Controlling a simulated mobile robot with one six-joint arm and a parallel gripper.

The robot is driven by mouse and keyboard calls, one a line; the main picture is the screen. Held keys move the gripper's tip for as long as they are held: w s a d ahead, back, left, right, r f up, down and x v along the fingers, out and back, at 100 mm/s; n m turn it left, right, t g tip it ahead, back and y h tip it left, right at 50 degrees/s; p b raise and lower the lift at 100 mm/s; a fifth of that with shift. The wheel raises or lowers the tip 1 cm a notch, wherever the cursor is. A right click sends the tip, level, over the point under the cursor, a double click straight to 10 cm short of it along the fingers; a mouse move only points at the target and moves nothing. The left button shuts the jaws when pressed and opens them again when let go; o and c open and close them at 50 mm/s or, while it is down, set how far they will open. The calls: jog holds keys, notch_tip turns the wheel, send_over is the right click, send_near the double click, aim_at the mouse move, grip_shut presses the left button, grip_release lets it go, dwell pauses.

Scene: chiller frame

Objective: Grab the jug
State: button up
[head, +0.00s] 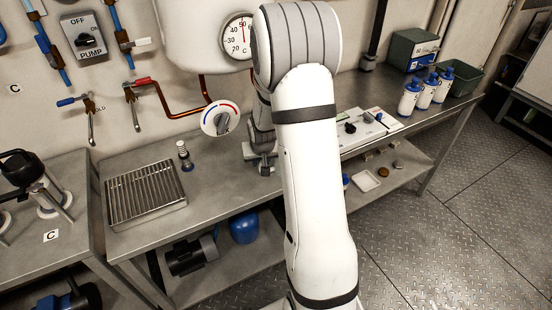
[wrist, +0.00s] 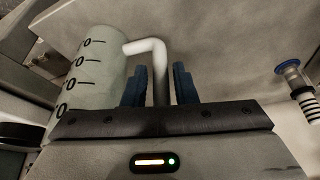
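The jug (wrist: 88,75), a pale grey-green cylinder with dark graduation marks, is at the left in the wrist view. Its white bent handle (wrist: 160,75) stands between the two blue fingertips of my gripper (wrist: 160,85). The fingers are apart, with a thin gap showing on each side of the handle, so my gripper is open around it. In the head view my gripper (head: 265,160) is low over the bench, partly behind my arm. I cannot make out the jug there; my arm hides that area.
A metal bench (head: 225,190) carries a slatted drain tray (head: 145,192) and a small blue-ringed fitting (head: 184,156) left of my gripper. A dial knob (head: 220,118) is on the wall close by. White bottles (head: 408,98) and a green bin (head: 460,80) stand at the right.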

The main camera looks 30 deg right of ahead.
grip_shut()
